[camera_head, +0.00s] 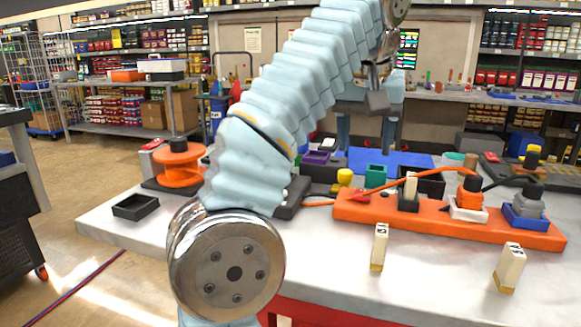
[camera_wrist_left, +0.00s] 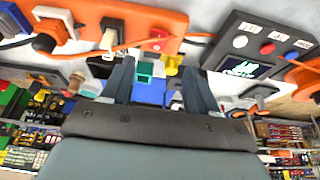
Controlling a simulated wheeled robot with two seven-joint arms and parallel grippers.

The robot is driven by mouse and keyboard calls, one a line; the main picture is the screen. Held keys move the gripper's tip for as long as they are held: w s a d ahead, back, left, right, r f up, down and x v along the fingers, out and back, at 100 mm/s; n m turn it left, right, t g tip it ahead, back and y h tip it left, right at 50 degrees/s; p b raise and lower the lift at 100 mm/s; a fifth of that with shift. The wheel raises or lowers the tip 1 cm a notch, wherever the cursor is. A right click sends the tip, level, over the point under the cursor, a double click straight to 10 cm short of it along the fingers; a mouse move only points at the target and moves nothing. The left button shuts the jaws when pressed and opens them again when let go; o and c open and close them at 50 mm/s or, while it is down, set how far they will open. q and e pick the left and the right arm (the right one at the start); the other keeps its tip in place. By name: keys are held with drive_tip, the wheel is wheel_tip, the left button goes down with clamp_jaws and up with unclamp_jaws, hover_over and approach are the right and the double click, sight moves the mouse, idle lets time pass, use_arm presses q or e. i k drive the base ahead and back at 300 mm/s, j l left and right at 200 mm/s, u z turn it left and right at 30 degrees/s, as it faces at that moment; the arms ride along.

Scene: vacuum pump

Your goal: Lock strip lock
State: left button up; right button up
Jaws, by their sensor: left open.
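The orange strip (camera_head: 440,224) lies across the table on the right, and its top shows in the wrist view (camera_wrist_left: 175,20). On it are a red button (camera_head: 362,198), a white upright lever in a dark base (camera_head: 410,190), an orange plug on a white base (camera_head: 468,205) and a grey plug on a blue base (camera_head: 526,212). Thin orange cord runs over it. My left gripper (camera_head: 366,148) points down behind the strip. Its fingers are spread and empty in the wrist view (camera_wrist_left: 160,80). My arm hides part of the table. My right gripper is out of view.
Two pale numbered blocks (camera_head: 380,246) (camera_head: 509,268) stand in front of the strip. An orange spool (camera_head: 179,165) and a black tray (camera_head: 136,207) are at left. A panel with buttons (camera_wrist_left: 262,50) shows in the wrist view. The table's front middle is clear.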

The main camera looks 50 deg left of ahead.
sight(345, 176)
drive_tip(key=i+l+u, duration=0.1)
drive_tip(key=l+u, duration=0.2)
drive_tip(key=k, duration=1.2)
